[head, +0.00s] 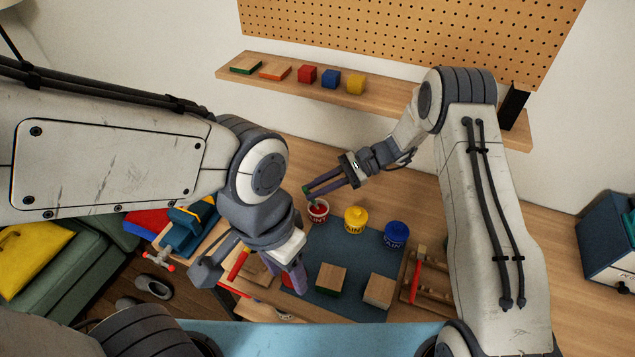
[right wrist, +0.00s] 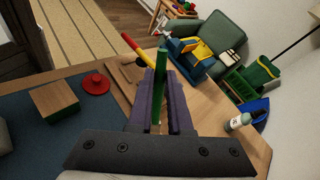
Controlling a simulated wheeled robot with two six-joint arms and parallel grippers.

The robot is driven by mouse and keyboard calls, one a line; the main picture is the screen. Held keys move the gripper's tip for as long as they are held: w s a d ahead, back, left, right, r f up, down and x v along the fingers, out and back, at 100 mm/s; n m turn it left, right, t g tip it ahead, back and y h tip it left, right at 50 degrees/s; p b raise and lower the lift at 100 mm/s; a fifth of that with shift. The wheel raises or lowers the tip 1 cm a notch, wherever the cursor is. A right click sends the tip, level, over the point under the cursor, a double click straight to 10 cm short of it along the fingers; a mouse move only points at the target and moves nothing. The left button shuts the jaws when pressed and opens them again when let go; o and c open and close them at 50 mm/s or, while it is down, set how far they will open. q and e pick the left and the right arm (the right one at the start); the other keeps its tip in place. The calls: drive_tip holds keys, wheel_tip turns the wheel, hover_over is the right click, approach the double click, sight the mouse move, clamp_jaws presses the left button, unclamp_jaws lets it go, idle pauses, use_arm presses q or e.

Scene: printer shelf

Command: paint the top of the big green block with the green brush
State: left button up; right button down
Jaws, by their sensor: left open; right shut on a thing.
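The big green block (head: 331,280) stands on the dark mat; its top is bare wood and its visible side is green. It also shows in the right wrist view (right wrist: 57,100). My right gripper (head: 308,189) is shut on the green brush (right wrist: 160,62), raised above the table near the open red paint can (head: 318,211) and away from the block. The bristle end is not clear. My left gripper (head: 298,279) is open, low at the mat's left edge, to the left of the block.
A plain wooden-topped block (head: 379,290) sits right of the green block. A red round lid (right wrist: 95,83) lies near the green block. A wooden rack (head: 427,275) is at the right.

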drive_tip(key=shift+w+d+f+b, duration=0.15)
drive_tip(key=shift+w+f+b, duration=0.2)
drive_tip(key=shift+f+b, duration=0.45)
drive_tip(key=shift+w+d+f+b, duration=0.2)
drive_tip(key=shift+w+f+b, duration=0.2)
drive_tip(key=shift+f+b, duration=0.35)
drive_tip(key=shift+w+d+f+b, duration=0.15)
drive_tip(key=shift+w+f+b, duration=0.2)
drive_tip(key=shift+f+b, duration=0.45)
drive_tip(key=shift+f, duration=0.1)
drive_tip(key=r+p, duration=0.1)
drive_tip(key=s+r+p, duration=0.1)
drive_tip(key=r+p, duration=0.1)
drive_tip(key=s+a+r+p, duration=0.1)
drive_tip(key=r+p, duration=0.1)
drive_tip(key=shift+s, duration=0.15)
drive_tip(key=shift+r, duration=0.1)
wheel_tip(320, 180, up, 4)
drive_tip(key=shift+p, duration=1.2)
drive_tip(key=shift+d, duration=0.1)
